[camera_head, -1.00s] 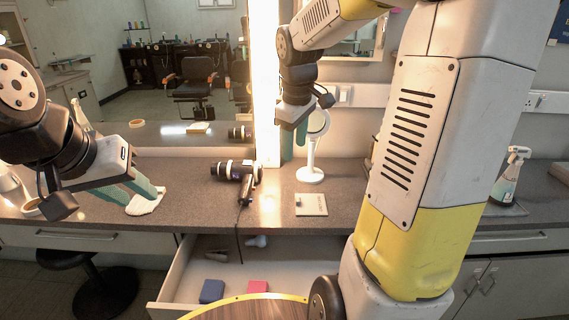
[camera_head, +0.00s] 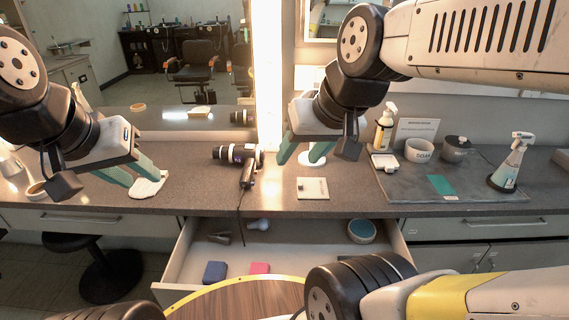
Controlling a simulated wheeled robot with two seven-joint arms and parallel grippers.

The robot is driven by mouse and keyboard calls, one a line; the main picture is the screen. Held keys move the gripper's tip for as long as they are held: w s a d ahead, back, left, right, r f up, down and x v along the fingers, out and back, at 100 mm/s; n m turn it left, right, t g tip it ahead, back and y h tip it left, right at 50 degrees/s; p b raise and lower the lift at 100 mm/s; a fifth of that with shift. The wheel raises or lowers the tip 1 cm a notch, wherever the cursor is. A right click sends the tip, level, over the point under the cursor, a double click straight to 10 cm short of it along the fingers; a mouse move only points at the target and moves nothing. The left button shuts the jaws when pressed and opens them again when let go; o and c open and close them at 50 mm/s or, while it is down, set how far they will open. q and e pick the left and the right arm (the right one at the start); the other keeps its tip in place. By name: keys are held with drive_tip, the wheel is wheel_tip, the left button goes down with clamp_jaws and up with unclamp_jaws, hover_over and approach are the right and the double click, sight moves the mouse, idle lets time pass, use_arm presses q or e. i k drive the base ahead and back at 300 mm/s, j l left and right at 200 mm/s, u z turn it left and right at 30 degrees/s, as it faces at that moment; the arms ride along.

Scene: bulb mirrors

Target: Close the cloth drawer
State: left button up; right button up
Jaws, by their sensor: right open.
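The drawer (camera_head: 300,246) under the counter is pulled open. It holds a blue folded piece (camera_head: 214,271), a red folded piece (camera_head: 260,268), a round teal-topped tin (camera_head: 361,231), a grey nozzle-like piece (camera_head: 220,238) and a pale bulb-like piece (camera_head: 258,224). My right gripper (camera_head: 302,158) is open and empty above the counter, behind and above the drawer, in front of a small round stand mirror (camera_head: 313,160) that it partly hides. My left gripper (camera_head: 134,180) has its fingers apart, by a white cloth (camera_head: 149,186) on the counter at the left; contact cannot be told.
A hair dryer (camera_head: 247,172) lies on the counter, its cord hanging into the drawer. A small notepad (camera_head: 312,188) lies near the edge. A grey tray (camera_head: 400,190) with bottles and jars stands at the right. A round wooden top (camera_head: 240,300) and a stool (camera_head: 95,245) stand in front.

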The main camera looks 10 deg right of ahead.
sight(292, 247)
drive_tip(key=k+l+z, duration=0.1)
drive_tip(key=k+z, duration=0.25)
drive_tip(key=z, duration=0.15)
drive_tip(key=k+l, duration=0.1)
drive_tip(key=k, duration=0.3)
drive_tip(key=k+l, duration=0.1)
drive_tip(key=k, duration=0.3)
